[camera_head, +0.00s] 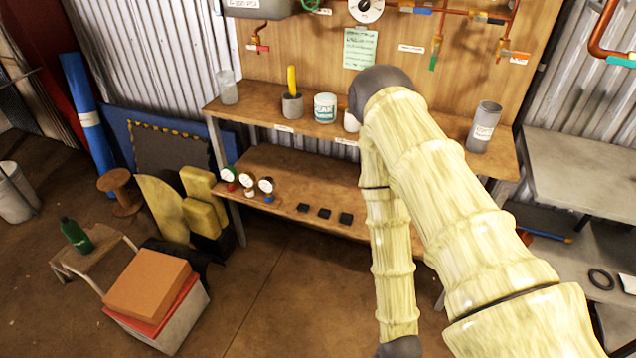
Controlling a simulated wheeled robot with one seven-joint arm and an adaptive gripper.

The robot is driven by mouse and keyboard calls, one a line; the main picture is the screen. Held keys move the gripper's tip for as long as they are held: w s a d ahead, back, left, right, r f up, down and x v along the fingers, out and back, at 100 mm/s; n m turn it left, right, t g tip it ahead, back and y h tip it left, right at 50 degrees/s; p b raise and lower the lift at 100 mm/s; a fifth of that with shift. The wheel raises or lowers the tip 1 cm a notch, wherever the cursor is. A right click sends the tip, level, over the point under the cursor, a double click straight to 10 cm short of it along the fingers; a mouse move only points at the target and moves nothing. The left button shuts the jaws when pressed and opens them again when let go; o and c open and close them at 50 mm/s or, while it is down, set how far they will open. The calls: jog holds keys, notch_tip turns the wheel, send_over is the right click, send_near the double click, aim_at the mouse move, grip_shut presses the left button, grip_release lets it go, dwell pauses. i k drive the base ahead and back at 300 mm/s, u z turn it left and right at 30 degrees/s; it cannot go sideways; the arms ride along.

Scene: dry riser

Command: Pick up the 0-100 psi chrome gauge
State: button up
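Three small round gauges with white faces stand in a row at the left end of the lower shelf (300,180). The left gauge (229,177) has green and red on it, the middle gauge (249,183) has a red mark and a brassy body, and the right gauge (266,187) has a blue body or rim. Their dial markings are too small to read, so I cannot tell which is the 0-100 psi chrome one. My arm bends over in front of the bench and reaches down to the bottom edge. My gripper is out of the picture.
Several black blocks (324,213) lie right of the gauges. The upper shelf (262,97) carries a jar, a pot, a tub (325,108) and a grey canister (483,127). A box stack (148,284) and a stool (88,252) stand at left. Floor before the gauges is clear.

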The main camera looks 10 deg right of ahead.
aim_at(268, 184)
jog(key=u, duration=1.6)
jog(key=i, duration=1.9)
jog(key=z, duration=2.2)
